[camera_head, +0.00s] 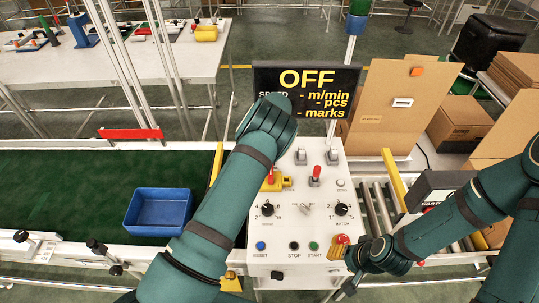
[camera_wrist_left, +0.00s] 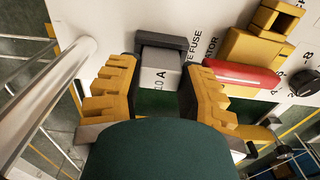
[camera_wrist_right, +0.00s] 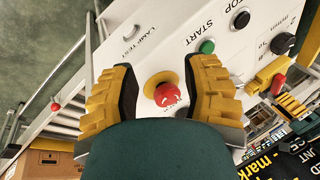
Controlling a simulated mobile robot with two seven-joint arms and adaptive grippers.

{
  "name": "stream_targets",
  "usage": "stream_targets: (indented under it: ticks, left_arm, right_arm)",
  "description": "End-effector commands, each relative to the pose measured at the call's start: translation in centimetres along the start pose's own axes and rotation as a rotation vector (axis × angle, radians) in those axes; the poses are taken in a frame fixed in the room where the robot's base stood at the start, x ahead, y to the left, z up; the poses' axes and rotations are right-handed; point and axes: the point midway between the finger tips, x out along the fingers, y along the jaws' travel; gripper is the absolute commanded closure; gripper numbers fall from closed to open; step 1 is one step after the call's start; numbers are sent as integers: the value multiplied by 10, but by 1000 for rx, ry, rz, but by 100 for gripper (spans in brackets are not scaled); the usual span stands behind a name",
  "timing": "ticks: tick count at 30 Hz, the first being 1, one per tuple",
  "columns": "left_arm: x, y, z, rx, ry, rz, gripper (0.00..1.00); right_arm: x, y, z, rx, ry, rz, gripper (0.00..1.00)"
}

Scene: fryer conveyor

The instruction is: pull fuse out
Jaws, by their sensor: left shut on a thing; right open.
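A pale grey fuse (camera_wrist_left: 160,72) marked "10 A" sits between the fingers of my left gripper (camera_wrist_left: 160,84) in the left wrist view, and the gripper is shut on it. A dark fuse holder (camera_wrist_left: 165,40) is right behind the fuse; I cannot tell how deep the fuse sits in it. In the head view my left arm hides the fuse and its holder. My right gripper (camera_wrist_right: 166,72) is open, its fingers on either side of the red stop button (camera_wrist_right: 167,94). That button also shows in the head view (camera_head: 342,239) at the panel's lower right.
The white control panel (camera_head: 282,228) carries knobs, switches, a red-handled lever (camera_wrist_left: 240,75) and a yellow lock block (camera_wrist_left: 250,50). A display (camera_head: 307,91) reads OFF. A blue bin (camera_head: 160,211) stands on the green conveyor (camera_head: 60,190) at left. Cardboard sheets (camera_head: 385,108) stand at back right.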

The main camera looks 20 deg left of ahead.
Motion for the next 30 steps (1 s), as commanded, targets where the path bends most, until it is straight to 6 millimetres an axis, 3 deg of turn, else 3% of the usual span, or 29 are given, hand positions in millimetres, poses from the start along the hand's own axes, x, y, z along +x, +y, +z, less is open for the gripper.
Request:
stream_targets:
  ticks: [30]
  left_arm:
    - [-15,0,0,0,-1,1,100]
  right_arm:
    - [-5,-2,-1,0,0,0,53]
